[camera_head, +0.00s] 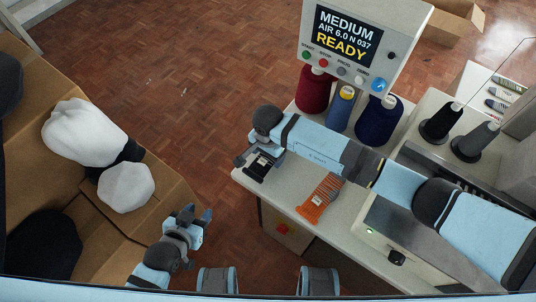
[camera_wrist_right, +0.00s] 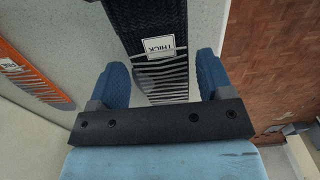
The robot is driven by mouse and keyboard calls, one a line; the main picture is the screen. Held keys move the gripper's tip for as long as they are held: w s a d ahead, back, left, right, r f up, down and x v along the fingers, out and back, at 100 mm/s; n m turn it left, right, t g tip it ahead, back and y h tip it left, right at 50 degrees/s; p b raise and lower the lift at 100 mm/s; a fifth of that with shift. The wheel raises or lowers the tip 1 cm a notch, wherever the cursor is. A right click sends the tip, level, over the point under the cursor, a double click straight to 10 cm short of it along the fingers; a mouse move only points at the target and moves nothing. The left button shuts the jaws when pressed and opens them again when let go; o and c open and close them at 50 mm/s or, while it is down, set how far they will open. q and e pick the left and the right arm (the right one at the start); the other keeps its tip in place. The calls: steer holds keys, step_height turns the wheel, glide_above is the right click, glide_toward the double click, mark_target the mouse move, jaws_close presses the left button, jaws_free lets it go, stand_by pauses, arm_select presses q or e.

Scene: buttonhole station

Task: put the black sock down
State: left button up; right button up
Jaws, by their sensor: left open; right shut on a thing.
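The black sock (camera_head: 257,168) is at the left end of the pale worktop (camera_head: 300,222), under my right gripper (camera_head: 266,156). In the right wrist view the black sock (camera_wrist_right: 155,18) has a white label reading THICK and pale stripes near my fingers. My right gripper (camera_wrist_right: 164,75) is shut on the sock, with one blue finger on each side of it. I cannot tell whether the sock touches the worktop. My left gripper (camera_head: 196,222) is open and empty, beside the cardboard box and away from the sock.
An orange striped sock (camera_head: 321,198) lies on the worktop, right of the black one. Yarn cones, including a red one (camera_head: 314,90), stand behind under the READY display (camera_head: 346,38). A cardboard box (camera_head: 168,190) with white and dark bundles is at left. Wooden floor lies between.

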steer(key=shift+f, duration=0.7)
steer(key=shift+f, duration=0.15)
steer(key=o, duration=0.9)
step_height(320, 180, up, 12)
steer(key=b, duration=0.1)
steer(key=shift+s, duration=0.1)
